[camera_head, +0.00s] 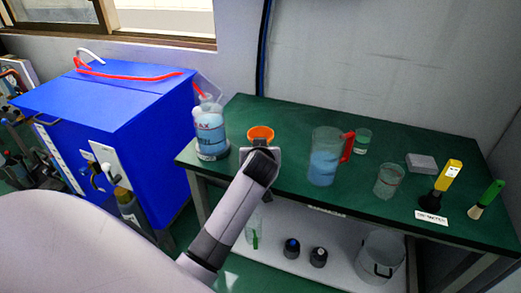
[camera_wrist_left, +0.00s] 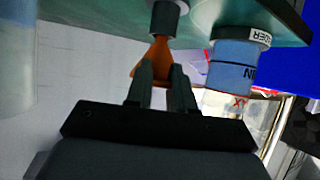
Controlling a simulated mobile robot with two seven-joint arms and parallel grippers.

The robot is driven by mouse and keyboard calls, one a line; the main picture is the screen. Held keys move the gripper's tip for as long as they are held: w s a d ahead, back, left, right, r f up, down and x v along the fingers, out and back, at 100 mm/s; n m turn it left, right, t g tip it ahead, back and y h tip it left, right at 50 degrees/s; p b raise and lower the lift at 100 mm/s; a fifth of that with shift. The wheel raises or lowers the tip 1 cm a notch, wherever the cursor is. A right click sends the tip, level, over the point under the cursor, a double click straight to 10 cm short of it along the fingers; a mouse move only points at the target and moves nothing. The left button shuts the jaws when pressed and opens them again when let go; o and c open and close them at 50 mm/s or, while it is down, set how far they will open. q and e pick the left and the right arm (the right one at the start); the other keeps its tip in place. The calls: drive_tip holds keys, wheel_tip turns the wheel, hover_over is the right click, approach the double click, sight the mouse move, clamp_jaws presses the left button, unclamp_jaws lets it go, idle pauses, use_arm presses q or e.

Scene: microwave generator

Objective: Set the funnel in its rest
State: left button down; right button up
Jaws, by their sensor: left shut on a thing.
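The orange funnel (camera_head: 260,132) is at the front left of the green table, wide mouth up. My left gripper (camera_head: 260,150) covers its lower part in the head view. In the left wrist view, which is upside down, my left gripper (camera_wrist_left: 163,82) is shut on the funnel (camera_wrist_left: 158,52). The funnel narrows toward a short grey cylinder (camera_wrist_left: 168,18) on the table, which looks like its rest. The narrow end meets the cylinder in the picture; I cannot tell whether it is inside. The cylinder is hidden in the head view. My right gripper is not in view.
A pitcher (camera_head: 324,155) with a red handle stands to the right, with beakers beyond. A blue cabinet (camera_head: 110,95) is left of the table (camera_head: 290,115).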

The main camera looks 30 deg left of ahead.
use_arm(q)
drive_tip(key=shift+f+b, duration=0.5)
drive_tip(key=shift+f, duration=0.3)
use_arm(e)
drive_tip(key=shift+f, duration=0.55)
use_arm(q)
drive_tip(key=c, duration=0.9)
unclamp_jaws()
drive_tip(key=shift+r, duration=0.15)
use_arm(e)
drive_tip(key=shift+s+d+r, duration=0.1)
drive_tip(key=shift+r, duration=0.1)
